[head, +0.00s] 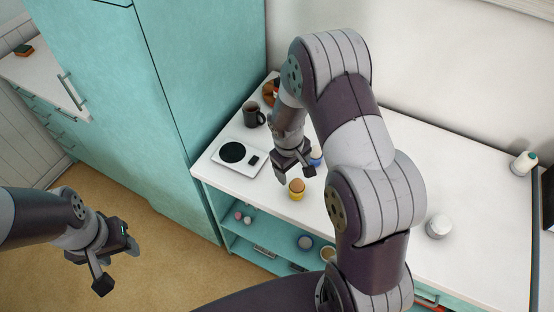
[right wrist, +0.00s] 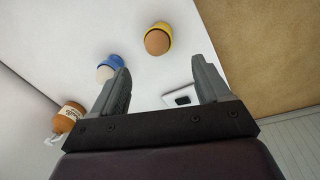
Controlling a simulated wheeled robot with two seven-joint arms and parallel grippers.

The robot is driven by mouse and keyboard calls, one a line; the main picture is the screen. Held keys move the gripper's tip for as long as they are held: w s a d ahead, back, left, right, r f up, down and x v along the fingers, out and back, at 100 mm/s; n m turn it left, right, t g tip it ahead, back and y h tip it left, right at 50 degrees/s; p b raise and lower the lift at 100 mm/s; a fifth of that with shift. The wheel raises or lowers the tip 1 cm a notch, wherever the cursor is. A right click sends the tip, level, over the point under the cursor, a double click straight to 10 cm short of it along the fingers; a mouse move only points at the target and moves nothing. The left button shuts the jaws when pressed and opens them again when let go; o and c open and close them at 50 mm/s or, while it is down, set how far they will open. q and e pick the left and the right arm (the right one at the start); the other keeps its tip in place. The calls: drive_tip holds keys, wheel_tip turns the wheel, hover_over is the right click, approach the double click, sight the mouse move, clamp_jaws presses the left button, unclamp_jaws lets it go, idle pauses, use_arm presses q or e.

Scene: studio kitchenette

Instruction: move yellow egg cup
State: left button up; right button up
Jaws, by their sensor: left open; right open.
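The yellow egg cup (head: 296,194) stands near the front edge of the white counter with a brown egg (head: 297,185) in it. In the right wrist view the yellow egg cup (right wrist: 166,27) and its egg (right wrist: 157,42) lie beyond the open fingers. My right gripper (head: 296,172) is open and empty, just above and behind the cup in the head view; it also shows in the right wrist view (right wrist: 163,90). My left gripper (head: 119,264) is open and empty over the floor at the lower left, away from the counter.
A blue egg cup (right wrist: 112,62) with a pale egg stands close to the yellow one. A white scale (head: 238,159) and a dark mug (head: 254,114) are on the counter's left part. A white jar (head: 439,226) stands at the right. A teal cabinet (head: 200,80) borders the counter.

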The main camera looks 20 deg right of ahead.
sight(296, 188)
drive_tip(key=f, duration=0.4)
drive_tip(key=d+f+p, duration=0.1)
drive_tip(key=f, duration=0.7)
drive_tip(key=shift+w+d+f+p, duration=0.25)
drive_tip(key=shift+w+d+p, duration=0.05)
drive_tip(key=shift+d, duration=0.1)
drive_tip(key=c, duration=1)
